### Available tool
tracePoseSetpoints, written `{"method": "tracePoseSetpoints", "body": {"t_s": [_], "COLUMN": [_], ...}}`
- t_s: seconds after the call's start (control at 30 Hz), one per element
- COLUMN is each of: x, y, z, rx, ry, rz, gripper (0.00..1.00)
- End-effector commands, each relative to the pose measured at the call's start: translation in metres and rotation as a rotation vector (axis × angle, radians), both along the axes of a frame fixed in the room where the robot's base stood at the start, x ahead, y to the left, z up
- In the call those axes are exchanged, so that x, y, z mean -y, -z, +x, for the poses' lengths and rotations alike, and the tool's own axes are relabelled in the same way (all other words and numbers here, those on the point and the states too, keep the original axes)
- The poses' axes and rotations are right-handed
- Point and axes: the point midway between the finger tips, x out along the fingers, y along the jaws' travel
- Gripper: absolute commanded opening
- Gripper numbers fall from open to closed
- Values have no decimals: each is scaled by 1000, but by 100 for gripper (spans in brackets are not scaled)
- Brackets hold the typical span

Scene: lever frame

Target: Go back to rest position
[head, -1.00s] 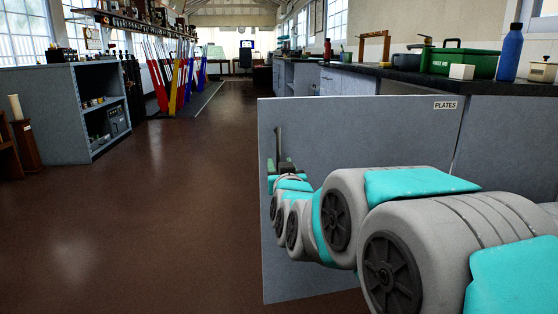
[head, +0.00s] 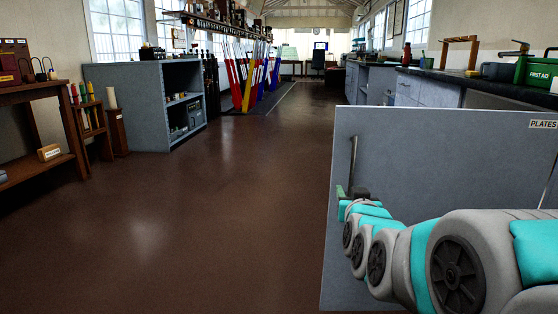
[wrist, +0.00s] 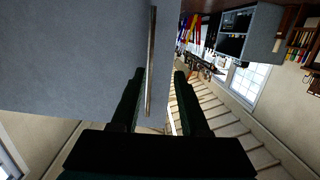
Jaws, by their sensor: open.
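My gripper (head: 352,192) is at the lower end of the upright bar handle (head: 353,158) on the grey door marked PLATES (head: 450,165). The door stands open at the right of the head view, with my arm reaching along its face. In the wrist view my gripper (wrist: 159,72) is open, with its two dark fingers apart. The handle (wrist: 150,60) runs up between them, near the door edge (wrist: 177,40). I cannot tell whether either finger touches the handle.
Brown floor (head: 225,200) is clear at left and centre. A grey open shelf (head: 150,105), a wooden table (head: 40,95) and a small rack (head: 90,125) stand at left. Coloured levers (head: 250,80) stand farther back. A worktop with a green first aid box (head: 540,72) runs along the right.

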Motion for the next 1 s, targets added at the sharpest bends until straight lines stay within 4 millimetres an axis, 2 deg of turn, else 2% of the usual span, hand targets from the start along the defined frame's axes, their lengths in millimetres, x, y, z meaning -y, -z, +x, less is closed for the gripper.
{"method": "tracePoseSetpoints", "body": {"t_s": [0.07,0.17,0.27,0.47,0.53,0.7,0.8,0.9,1.0], "x": [-12,-29,-42,-60,-64,-65,-62,-60,-58], "y": [8,34,59,94,102,106,103,98,94], "z": [-13,-38,-71,-157,-193,-284,-331,-366,-388], "rx": [-105,-280,-459,-812,-941,-1236,-1384,-1496,-1562], "ry": [-33,-76,-111,-154,-161,-157,-143,-130,-120], "rz": [18,44,65,93,99,108,110,111,110], "gripper": [45,45,45,45,45,45,45,45,45]}}
